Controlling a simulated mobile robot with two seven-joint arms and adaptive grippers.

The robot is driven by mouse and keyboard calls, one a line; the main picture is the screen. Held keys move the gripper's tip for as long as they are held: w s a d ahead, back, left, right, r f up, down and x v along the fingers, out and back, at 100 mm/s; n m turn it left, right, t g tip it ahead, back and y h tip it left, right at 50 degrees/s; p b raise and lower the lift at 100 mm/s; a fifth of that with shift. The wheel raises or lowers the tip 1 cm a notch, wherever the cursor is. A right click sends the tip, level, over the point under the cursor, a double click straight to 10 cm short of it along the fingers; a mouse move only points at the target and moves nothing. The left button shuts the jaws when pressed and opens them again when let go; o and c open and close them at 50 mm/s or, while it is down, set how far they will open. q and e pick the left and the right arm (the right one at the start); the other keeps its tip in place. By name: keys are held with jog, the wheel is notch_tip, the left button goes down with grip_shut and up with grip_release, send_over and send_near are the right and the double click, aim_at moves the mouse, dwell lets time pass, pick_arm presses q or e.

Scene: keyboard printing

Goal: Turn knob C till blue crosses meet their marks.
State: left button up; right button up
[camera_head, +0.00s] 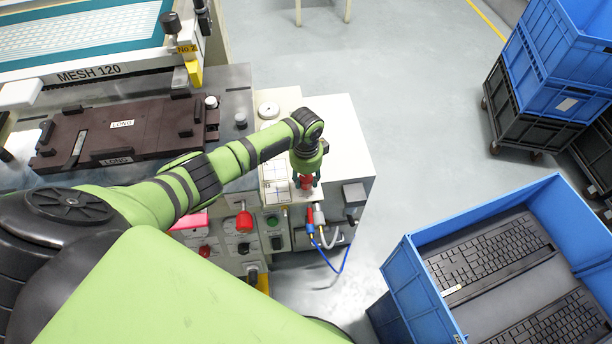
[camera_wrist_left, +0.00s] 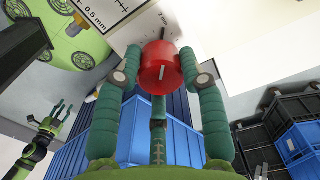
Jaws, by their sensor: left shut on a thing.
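My left gripper (camera_head: 306,178) points down at the right end of the machine's front top and is shut on a red knob (camera_head: 306,184). In the left wrist view, the fingers of this gripper (camera_wrist_left: 160,78) press on both sides of the red knob (camera_wrist_left: 160,62), which has a pale pointer line. No letter is readable on it. A scale card reading 0.5 mm (camera_wrist_left: 98,12) shows in the left wrist view. My right gripper (camera_wrist_left: 55,112) hangs empty with fingers apart there.
The front panel carries another red knob (camera_head: 244,221) and a red button (camera_head: 204,251). A blue cable (camera_head: 330,262) hangs below. A dark fixture (camera_head: 120,130) lies left under the MESH 120 screen frame (camera_head: 90,72). A blue crate (camera_head: 410,262) with keyboards stands at right.

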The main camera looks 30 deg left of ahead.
aim_at(306, 177)
pick_arm(q)
jog(key=shift+s+f, duration=0.1)
jog(key=o, duration=1.2)
jog(key=shift+c, duration=0.2)
jog(key=shift+r, duration=0.35)
notch_tip(306, 177, up, 11)
jog(key=shift+r, duration=0.2)
